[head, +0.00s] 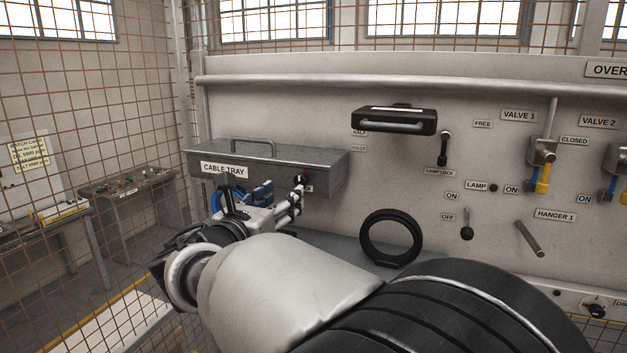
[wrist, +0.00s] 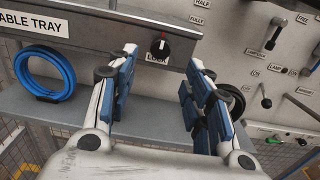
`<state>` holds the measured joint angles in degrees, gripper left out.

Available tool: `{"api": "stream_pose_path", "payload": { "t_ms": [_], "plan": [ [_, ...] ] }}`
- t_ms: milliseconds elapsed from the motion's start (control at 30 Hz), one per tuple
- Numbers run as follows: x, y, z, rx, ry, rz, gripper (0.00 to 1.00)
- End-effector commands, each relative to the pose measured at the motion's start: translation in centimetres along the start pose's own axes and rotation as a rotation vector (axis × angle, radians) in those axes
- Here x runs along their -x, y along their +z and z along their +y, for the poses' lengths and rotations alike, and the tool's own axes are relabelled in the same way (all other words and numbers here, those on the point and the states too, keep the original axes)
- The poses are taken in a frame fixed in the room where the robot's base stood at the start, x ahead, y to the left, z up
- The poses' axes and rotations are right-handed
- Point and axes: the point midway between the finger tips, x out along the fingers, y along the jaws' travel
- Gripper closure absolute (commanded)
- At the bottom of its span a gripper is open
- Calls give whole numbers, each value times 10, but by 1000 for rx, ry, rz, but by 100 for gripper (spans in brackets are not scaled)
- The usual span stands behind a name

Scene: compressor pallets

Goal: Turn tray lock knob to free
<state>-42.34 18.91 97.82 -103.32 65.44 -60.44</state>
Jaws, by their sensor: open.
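The tray lock knob (wrist: 160,46) is a small dark round knob with a red mark, on the front face of the grey cable tray (wrist: 100,22). A label below it reads "LOCK" in the wrist view. In the head view the knob (head: 302,179) is at the tray's right end, partly hidden by my gripper (head: 294,203). In the wrist view my gripper (wrist: 162,58) is open and empty, with its blue-padded fingers spread either side of the knob. I cannot tell how far the tips are from the tray face.
A blue cable coil (wrist: 44,76) is below the tray's left part. A black ring (head: 391,237) stands on the shelf right of my gripper. The wall panel to the right carries a lamp (head: 395,121), levers and valves. Wire mesh (head: 90,180) closes off the left.

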Motion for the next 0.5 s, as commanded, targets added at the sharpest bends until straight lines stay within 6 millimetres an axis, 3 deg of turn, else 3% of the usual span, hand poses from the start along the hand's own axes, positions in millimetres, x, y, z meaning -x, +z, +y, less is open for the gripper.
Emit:
{"api": "stream_pose_path", "payload": {
  "t_ms": [200, 500],
  "plan": [
    [-48, 2, -1, 0, -4, 0, 54],
    [-84, 1, -1, -1, -2, 0, 54]
  ]
}}
